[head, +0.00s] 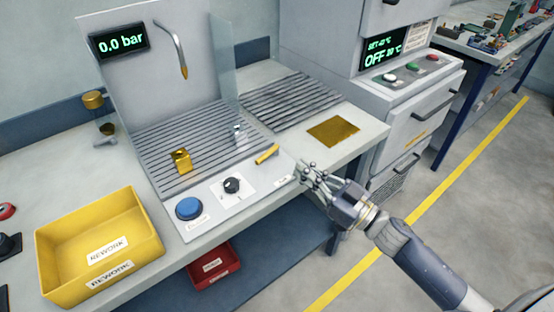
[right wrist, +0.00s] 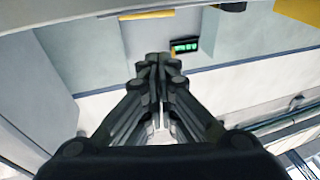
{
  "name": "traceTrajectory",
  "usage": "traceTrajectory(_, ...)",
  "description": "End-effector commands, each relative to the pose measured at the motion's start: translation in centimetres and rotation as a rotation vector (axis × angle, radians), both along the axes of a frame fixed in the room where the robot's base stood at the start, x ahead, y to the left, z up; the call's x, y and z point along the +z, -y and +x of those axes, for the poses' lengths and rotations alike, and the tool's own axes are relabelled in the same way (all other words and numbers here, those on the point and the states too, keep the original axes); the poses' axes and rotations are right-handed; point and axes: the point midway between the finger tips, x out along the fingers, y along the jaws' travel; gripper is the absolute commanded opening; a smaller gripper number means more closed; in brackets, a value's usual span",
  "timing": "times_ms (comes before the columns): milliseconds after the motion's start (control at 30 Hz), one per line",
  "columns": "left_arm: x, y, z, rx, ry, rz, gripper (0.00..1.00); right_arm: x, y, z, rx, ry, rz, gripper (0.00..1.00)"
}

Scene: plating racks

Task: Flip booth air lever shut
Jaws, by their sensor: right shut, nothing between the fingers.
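The booth air lever (head: 267,153) is a short yellow bar on the front right of the booth's sloped panel, lying at an angle. The booth display (head: 119,40) reads 0.0 bar. My right gripper (head: 306,172) is shut and empty, just right of the panel's front corner. It is a short gap to the right of and below the lever, not touching it. In the right wrist view the shut fingers (right wrist: 160,62) show in the middle, with a small green-lit display behind them. My left gripper is not in view.
The panel also carries a blue button (head: 188,208) and a black knob (head: 232,185). A brass block (head: 181,160) stands on the booth grate. A yellow rework bin (head: 98,245) is at left. A gold sheet (head: 333,132) lies on the bench at right, near the oven (head: 415,120).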

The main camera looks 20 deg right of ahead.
Motion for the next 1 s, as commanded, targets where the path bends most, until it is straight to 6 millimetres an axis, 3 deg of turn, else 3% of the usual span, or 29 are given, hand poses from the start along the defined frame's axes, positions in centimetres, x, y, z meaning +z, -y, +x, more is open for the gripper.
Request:
traceTrajectory(333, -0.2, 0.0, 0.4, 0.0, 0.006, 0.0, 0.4, 1.2, -2.9, 4.6, -0.001, 0.003, 0.001, 0.0)
traceTrajectory(500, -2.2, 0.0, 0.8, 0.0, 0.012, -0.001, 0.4, -0.6, -3.9, 6.0, -0.002, 0.001, 0.001, 0.0)
traceTrajectory(1000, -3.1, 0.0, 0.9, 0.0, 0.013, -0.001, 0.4, -1.2, -4.7, 7.2, -0.002, -0.002, 0.001, 0.0)
